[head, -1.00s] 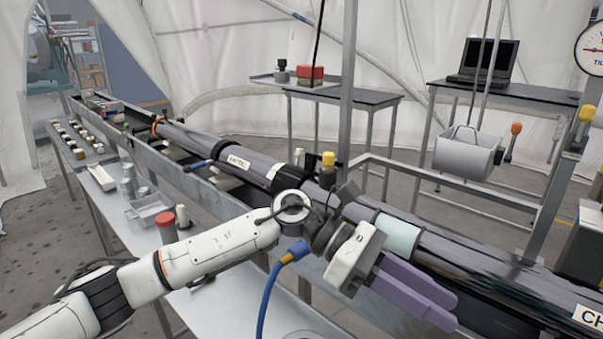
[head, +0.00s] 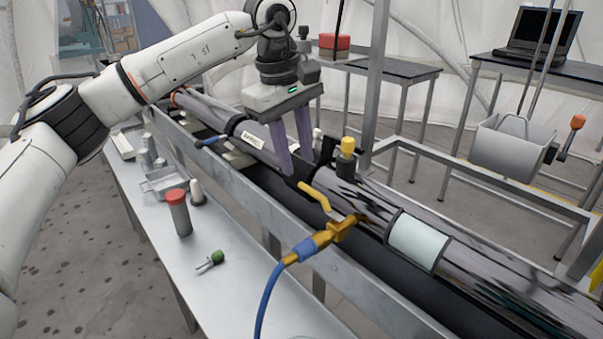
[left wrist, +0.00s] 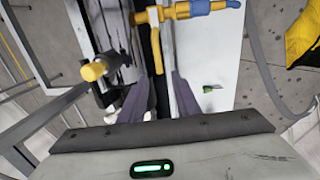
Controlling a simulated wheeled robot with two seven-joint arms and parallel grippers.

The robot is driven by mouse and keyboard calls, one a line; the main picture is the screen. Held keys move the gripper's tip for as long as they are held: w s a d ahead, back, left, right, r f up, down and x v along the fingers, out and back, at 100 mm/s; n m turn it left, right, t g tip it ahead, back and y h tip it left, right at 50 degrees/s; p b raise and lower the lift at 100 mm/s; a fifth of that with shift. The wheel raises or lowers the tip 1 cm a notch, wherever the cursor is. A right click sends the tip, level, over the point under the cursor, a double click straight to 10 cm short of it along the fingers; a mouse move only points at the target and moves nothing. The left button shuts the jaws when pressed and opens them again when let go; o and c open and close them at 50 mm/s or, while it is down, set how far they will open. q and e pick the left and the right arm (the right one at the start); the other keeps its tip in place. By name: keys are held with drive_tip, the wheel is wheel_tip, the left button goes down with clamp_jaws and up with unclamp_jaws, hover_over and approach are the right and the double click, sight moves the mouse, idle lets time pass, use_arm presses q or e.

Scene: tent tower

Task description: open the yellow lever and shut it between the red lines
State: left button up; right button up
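The yellow lever (head: 314,195) sits on a brass valve (head: 342,229) at the side of the long dark tube, with a blue hose fitting (head: 306,247) joined to it. My left gripper (head: 297,167) has two purple fingers pointing down, apart and empty, just behind and above the lever's free end in the head view. In the left wrist view the lever (left wrist: 157,60) lies ahead, in the gap between the fingers (left wrist: 161,88); I cannot tell whether they touch it. The red lines and a gauge face do not show now. My right gripper is not in view.
The tube (head: 475,255) runs across the scene, with a yellow-capped knob (head: 347,146) standing close to the gripper. A metal rail (head: 290,215) runs along its near side. The side bench (head: 235,290) holds a red-capped bottle (head: 178,212) and a green-ended item (head: 216,258).

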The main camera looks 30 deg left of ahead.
sight(302, 184)
use_arm(q)
drive_tip(key=f, duration=0.2)
drive_tip(key=w+f, duration=0.1)
drive_tip(key=f, duration=0.2)
drive_tip(key=shift+d, duration=0.2)
clamp_jaws()
